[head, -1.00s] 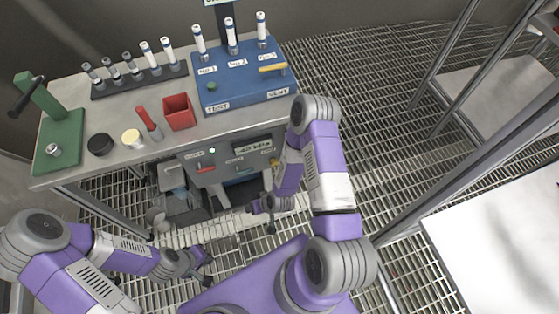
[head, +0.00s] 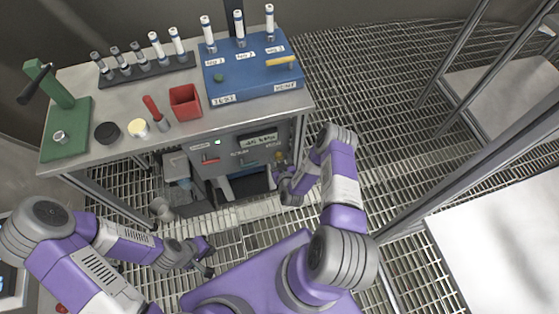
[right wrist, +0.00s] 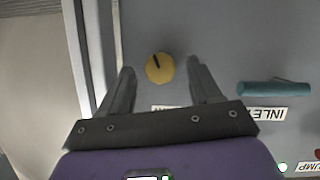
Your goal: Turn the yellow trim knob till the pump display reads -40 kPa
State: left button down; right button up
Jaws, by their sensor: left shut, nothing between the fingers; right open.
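The yellow trim knob (right wrist: 160,67) shows in the right wrist view as a round knob with a dark pointer line on a grey panel. In the head view the knob (head: 279,155) is small, at the right of the pump panel. My right gripper (right wrist: 162,74) is open, one finger on each side of the knob in the picture; I cannot tell whether they touch it. It is also in the head view (head: 283,170). The pump display (head: 258,139) reads minus forty-something kPa; its last digit is unclear. My left gripper (head: 209,260) is shut and empty, away from the panel.
A teal handle (right wrist: 274,88) beside an INLET label sits right of the knob in the wrist view. A red switch (head: 211,160) is at the panel's left. The bench (head: 150,83) above carries a blue test box (head: 238,90) and a red cup (head: 185,103).

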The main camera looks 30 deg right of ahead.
jog(key=shift+x, duration=0.75)
jog(key=shift+r, duration=0.1)
jog(key=c, duration=1)
jog(key=shift+d+m+y, duration=0.1)
jog(key=shift+m+y, duration=0.7)
jog(key=shift+m, duration=0.5)
jog(key=shift+c, duration=0.2)
jog(key=o, duration=1)
jog(key=shift+o, duration=0.2)
jog(key=shift+s, duration=0.1)
